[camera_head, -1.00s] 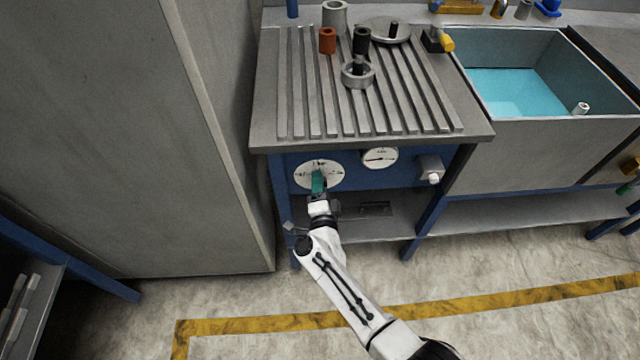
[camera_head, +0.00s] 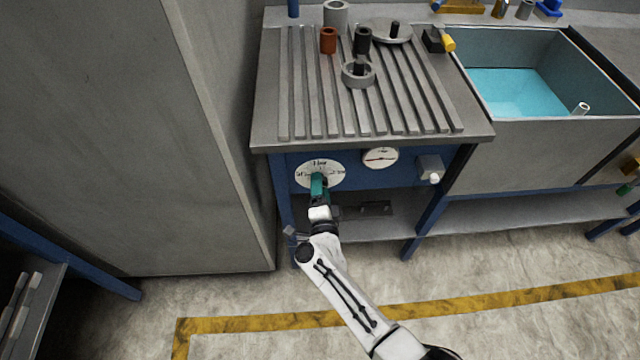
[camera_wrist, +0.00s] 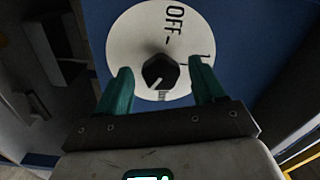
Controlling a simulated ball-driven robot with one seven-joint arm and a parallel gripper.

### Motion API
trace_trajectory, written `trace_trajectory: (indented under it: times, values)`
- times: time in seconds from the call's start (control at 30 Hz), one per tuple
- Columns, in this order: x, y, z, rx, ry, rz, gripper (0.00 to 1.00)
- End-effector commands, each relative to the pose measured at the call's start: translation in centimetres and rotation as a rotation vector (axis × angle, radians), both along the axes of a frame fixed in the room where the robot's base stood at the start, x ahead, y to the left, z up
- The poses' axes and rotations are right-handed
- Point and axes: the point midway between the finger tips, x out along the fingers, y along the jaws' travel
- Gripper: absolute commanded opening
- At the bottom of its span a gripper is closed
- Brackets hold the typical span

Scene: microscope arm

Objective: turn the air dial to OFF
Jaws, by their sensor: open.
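The air dial is a round white plate (camera_head: 305,178) with black markings on the blue front panel, at the left under the ribbed worktop. In the wrist view its black knob (camera_wrist: 160,70) has a light pointer line toward the lower left. The word OFF (camera_wrist: 175,18) is printed at the upper right of the plate. My gripper (camera_head: 319,178) is open in front of the dial. In the wrist view its two teal fingers (camera_wrist: 160,64) stand on either side of the knob, with a gap on each side. In the head view the gripper hides the knob.
A round gauge (camera_head: 380,157) and a grey block with a white knob (camera_head: 430,168) sit right of the dial. A tall grey cabinet (camera_head: 150,130) stands close at the left. A shelf (camera_head: 380,225) lies below the panel. The floor in front is clear.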

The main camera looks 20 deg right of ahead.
Motion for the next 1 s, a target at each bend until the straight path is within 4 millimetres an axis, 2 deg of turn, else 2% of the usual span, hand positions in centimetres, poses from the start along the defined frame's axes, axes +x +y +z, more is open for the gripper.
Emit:
trace_trajectory:
  times: [0.2, 0.43, 0.63, 1.0]
  values:
    - [-4.2, 1.3, 0.1, 0.000, 0.003, 0.004, 0.69]
    - [-7.6, 2.5, 0.0, -0.001, 0.003, 0.004, 0.69]
    - [-8.8, 2.9, 0.0, 0.000, 0.003, 0.002, 0.69]
    - [-8.9, 2.9, 0.0, 0.000, 0.002, 0.002, 0.69]
